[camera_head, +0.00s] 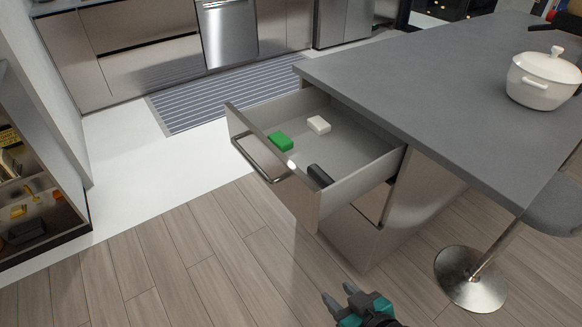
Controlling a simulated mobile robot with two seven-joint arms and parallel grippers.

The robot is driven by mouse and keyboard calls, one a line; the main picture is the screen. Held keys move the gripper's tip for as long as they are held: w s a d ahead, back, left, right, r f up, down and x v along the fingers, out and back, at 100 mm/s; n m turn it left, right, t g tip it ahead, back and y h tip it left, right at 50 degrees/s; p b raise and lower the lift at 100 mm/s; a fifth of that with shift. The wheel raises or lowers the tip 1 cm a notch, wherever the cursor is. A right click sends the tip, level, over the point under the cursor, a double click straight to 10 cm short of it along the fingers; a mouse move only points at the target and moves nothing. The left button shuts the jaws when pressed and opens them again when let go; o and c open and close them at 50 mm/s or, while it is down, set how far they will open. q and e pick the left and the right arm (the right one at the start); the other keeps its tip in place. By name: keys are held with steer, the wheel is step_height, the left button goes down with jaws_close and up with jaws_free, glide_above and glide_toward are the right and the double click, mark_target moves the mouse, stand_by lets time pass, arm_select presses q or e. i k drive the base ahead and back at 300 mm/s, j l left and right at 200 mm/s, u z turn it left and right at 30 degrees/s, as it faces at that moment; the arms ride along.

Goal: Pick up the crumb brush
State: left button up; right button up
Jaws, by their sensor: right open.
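A drawer (341,202) stands pulled out from the grey-topped island. Inside lie a green block-like item (281,141), a white block-like item (318,125) and a dark elongated item (320,176) close to the drawer's near side wall. I cannot tell for sure which of these is the crumb brush; no bristles can be made out. My right gripper (339,292) shows at the bottom edge, open and empty, below and in front of the drawer and apart from it. My left gripper is not in view.
The island's grey countertop (420,75) overhangs the drawer's back end. A white lidded pot (543,78) stands on it. A stool with a round metal base (470,280) is at the right. An open shelf (35,205) is at the left. The wooden floor left of the drawer is clear.

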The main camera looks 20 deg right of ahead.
mark_target(314, 172)
steer(key=z, duration=0.7)
steer(key=i+j, duration=0.5)
steer(key=j, duration=0.2)
